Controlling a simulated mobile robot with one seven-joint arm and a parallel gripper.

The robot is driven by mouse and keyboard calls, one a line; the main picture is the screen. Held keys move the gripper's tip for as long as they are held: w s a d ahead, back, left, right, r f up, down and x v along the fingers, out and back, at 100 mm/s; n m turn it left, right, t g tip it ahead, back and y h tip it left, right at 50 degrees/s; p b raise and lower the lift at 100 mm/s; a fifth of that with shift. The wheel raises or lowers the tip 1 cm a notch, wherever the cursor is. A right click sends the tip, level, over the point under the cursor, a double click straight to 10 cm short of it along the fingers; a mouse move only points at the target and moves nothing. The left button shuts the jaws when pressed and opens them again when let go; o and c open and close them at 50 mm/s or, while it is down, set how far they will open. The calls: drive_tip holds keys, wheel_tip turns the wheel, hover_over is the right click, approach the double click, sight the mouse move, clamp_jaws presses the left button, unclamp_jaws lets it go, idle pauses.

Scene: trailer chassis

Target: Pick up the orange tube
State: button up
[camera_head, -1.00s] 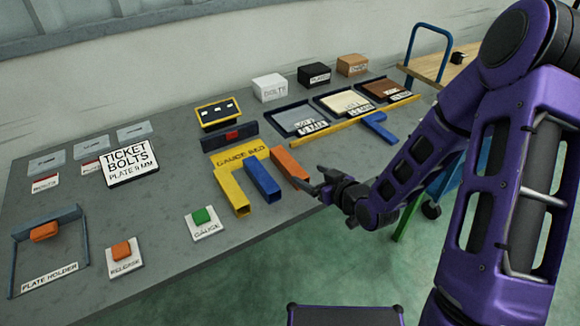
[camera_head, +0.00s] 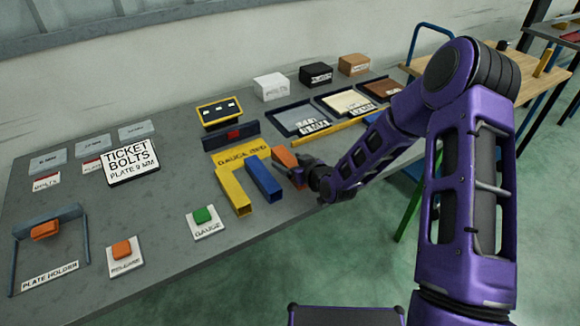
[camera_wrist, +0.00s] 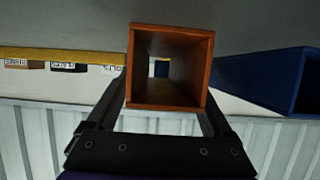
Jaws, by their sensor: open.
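The orange tube (camera_head: 285,157) lies on the grey bench beside the blue tube (camera_head: 263,180), at the gauge bed, its near end partly hidden by my gripper. My gripper (camera_head: 297,176) is at the tube's near end. In the wrist view, the orange tube (camera_wrist: 205,75) shows its open square end, and I look down its hollow inside. My gripper (camera_wrist: 165,98) is open, with one finger on each side of the tube. Whether the fingers touch its walls I cannot tell. The blue tube (camera_wrist: 262,80) shows to the right in that view.
A green gauge button (camera_head: 203,215) and an orange release button (camera_head: 122,250) sit near the front. Trays (camera_head: 300,118) and boxes (camera_head: 270,86) stand behind. A wooden cart (camera_head: 480,72) is at the right.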

clamp_jaws()
idle(0.3)
drive_tip(key=shift+r, duration=0.1)
